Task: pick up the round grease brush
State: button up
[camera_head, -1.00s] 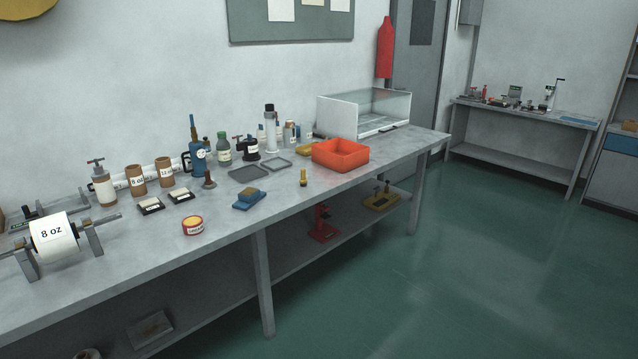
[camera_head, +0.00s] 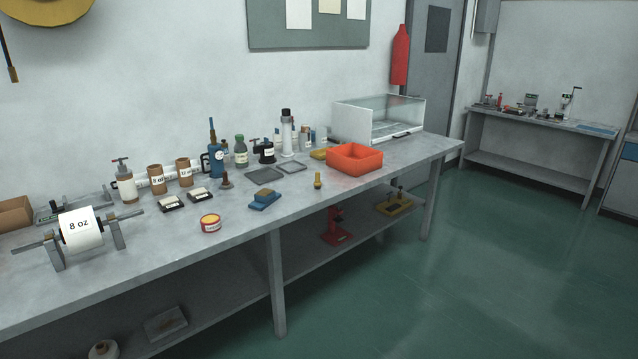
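I cannot tell for sure which thing is the round grease brush. A small brown piece with a round, wide foot and a thin upright stem (camera_head: 226,180) stands on the long grey bench, left of the dark tray. A small yellow upright piece (camera_head: 317,181) stands near the bench's front edge, left of the orange bin. A red and yellow labelled tin (camera_head: 210,223) sits nearer the front, and a blue block with a tan top (camera_head: 264,199) lies between the tin and the yellow piece. My gripper is not in view.
The long bench (camera_head: 190,245) also carries a paper roll on a stand (camera_head: 82,230), an orange bin (camera_head: 354,158), a clear-sided case (camera_head: 378,120), a dark tray (camera_head: 265,175) and several bottles at the back. Green floor (camera_head: 420,300) is open at the right.

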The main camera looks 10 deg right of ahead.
aim_at(317, 183)
jog(key=u, duration=0.05)
jog(key=i, duration=0.9)
jog(key=z, duration=0.05)
